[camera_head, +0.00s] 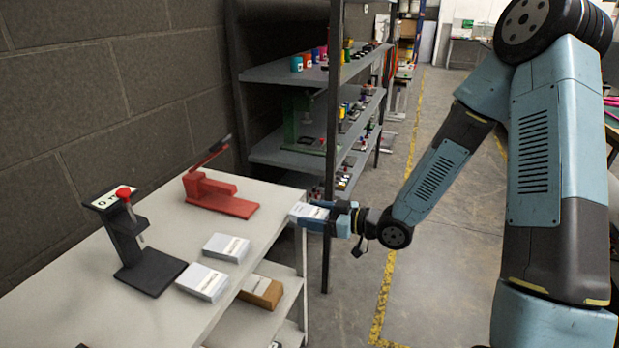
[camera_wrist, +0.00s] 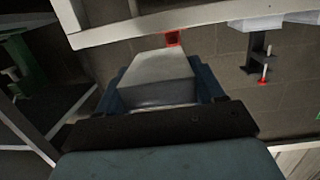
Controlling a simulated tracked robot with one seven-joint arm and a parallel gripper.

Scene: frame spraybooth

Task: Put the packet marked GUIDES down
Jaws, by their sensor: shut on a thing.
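My gripper (camera_head: 335,218) is shut on a white packet (camera_head: 308,211) with small dark print. I cannot read the print, so I cannot tell if it says GUIDES. The held packet is just off the right edge of the white bench (camera_head: 60,275), at about the height of its top. In the wrist view the packet (camera_wrist: 158,78) sits between the blue fingers, with the bench edge beyond it. Two similar white packets lie flat on the bench, one farther back (camera_head: 226,248) and one nearer the front (camera_head: 202,281).
A red lever tool (camera_head: 222,193) and a black stand with a red knob (camera_head: 140,245) stand on the bench. A cardboard box (camera_head: 261,291) is on the shelf below. A grey shelving rack (camera_head: 285,72) holds several items behind. Bench top is clear between the red tool and packets.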

